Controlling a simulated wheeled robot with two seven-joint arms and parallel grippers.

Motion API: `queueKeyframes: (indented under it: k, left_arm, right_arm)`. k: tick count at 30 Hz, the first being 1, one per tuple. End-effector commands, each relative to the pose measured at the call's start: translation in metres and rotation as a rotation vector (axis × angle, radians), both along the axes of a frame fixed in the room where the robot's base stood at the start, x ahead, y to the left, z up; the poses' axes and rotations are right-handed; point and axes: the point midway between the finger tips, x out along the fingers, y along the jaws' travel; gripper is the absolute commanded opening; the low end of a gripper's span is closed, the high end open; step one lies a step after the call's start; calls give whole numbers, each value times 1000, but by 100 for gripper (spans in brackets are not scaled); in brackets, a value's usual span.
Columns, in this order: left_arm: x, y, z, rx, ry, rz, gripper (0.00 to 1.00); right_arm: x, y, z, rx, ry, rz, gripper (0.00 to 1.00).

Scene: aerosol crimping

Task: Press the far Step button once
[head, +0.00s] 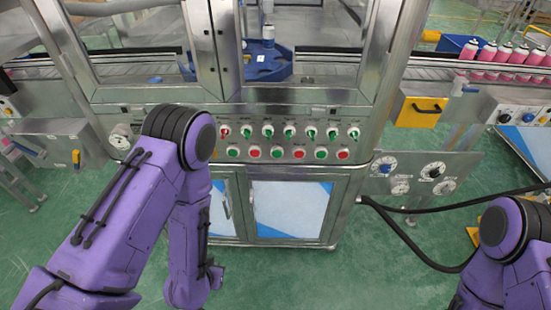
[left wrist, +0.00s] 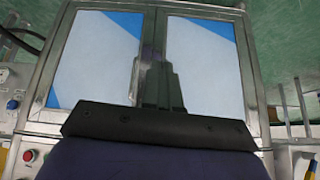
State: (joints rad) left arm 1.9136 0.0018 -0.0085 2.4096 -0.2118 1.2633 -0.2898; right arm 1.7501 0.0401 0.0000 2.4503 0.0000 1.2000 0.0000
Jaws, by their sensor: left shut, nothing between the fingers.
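No label reading Step is legible, so I cannot tell which button is the far Step button. The front panel (head: 248,139) in the head view carries a row of switches above a row of green and red buttons. A blue button (head: 503,118) sits on a separate panel at the right. In the left wrist view, a blue button (left wrist: 12,104) and a red button (left wrist: 29,155) show at the left edge. My left gripper (left wrist: 163,70) is shut and empty, in front of the cabinet doors. My right gripper is out of frame.
The cabinet doors (head: 291,208) stand below the panel. Gauges (head: 433,170) are on a plate at the right. Black hoses (head: 405,236) run from the cabinet's right side. Pink cans (head: 503,58) stand at the back right. Green floor (head: 290,278) lies open in front.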

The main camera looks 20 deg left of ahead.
Motion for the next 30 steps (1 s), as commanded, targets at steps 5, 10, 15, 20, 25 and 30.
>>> queueKeyframes:
  k: [5, 10, 15, 20, 25, 30]
  left_arm:
    - [112, -41, 41, 174, -314, -508, 0]
    - [179, -82, 109, 456, -616, -930, 0]
    - [203, -108, 157, 682, -803, -1156, 0]
    - [206, -113, 170, 742, -845, -1209, 0]
    - [206, -113, 170, 739, -843, -1207, 0]
    - [211, -112, 169, 738, -842, -1206, 0]
  right_arm:
    - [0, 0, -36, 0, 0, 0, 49]
    - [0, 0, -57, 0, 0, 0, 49]
    - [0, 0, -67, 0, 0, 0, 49]
    - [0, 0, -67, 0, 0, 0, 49]
    - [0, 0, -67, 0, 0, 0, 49]
    - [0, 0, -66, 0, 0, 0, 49]
